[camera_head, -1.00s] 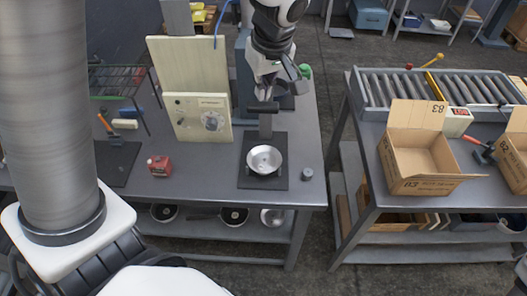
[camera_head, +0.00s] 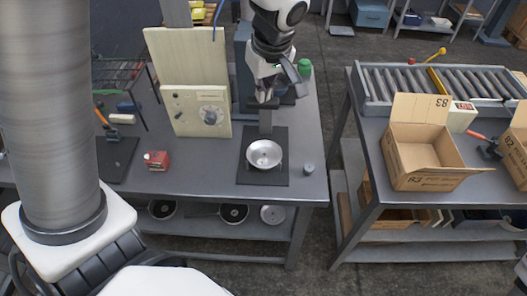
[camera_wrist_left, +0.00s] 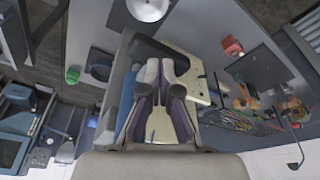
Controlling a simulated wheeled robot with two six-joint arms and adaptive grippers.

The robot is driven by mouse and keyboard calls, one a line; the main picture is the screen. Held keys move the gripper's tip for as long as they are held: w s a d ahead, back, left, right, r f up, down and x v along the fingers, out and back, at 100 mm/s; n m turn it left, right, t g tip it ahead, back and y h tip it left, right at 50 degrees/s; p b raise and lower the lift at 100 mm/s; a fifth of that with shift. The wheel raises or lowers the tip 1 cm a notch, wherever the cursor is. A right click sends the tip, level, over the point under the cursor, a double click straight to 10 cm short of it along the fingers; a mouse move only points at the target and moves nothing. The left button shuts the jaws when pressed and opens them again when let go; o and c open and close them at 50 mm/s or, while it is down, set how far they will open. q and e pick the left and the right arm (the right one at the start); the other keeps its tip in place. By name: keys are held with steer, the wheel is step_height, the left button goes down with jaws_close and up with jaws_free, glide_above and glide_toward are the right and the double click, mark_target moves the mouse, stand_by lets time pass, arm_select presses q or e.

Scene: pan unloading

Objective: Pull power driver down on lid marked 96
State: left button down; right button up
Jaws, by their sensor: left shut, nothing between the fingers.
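A silver round dish-like piece, pan or lid (camera_head: 264,154), sits on a dark mat (camera_head: 250,177) on the grey workbench. I cannot read the number 96 on it. It also shows at the top of the left wrist view (camera_wrist_left: 147,8). A black crossbar (camera_head: 266,104) on a dark upright stands just behind it, apparently part of the power driver; it also shows in the left wrist view (camera_wrist_left: 155,50). My left gripper (camera_head: 264,96) is shut and empty, pointing down right at the crossbar. I cannot tell whether they touch. My right gripper is not in view.
A cream panel box with a dial (camera_head: 186,112) stands left of the driver. A red block (camera_head: 156,160) and a small grey cylinder (camera_head: 308,169) lie on the bench. Round pans (camera_head: 234,214) sit on the shelf below. Open cardboard boxes (camera_head: 420,180) stand right.

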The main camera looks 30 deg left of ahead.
arm_select(q)
steer(key=s+d+b+x, duration=0.1)
steer(key=d+b+x, duration=0.1)
steer(key=b+x, duration=0.5)
steer(key=s+d+f+b+x, duration=0.1)
steer(key=d+b+x, duration=0.1)
steer(key=b+x, duration=0.6)
steer(key=x, duration=0.3)
steer(key=shift+f+b, duration=0.3)
steer(key=shift+f, duration=0.05)
stand_by(1.9)
steer(key=shift+s+a+f+b, duration=0.15)
steer(key=shift+s+f+b, duration=0.05)
steer(key=shift+f+b, duration=0.4)
stand_by(1.3)
steer(key=shift+r, duration=0.15)
steer(key=w+a+p+v, duration=0.1)
steer(key=p+v, duration=0.6)
steer(key=v, duration=0.1)
steer(key=w+a+r+p+v, duration=0.1)
steer(key=a+p+v, duration=0.1)
steer(key=p+v, duration=0.5)
steer(key=w+a+p+v, duration=0.1)
steer(key=a+p+v, duration=0.1)
steer(key=p+v, duration=0.6)
steer(key=shift+v, duration=1.55)
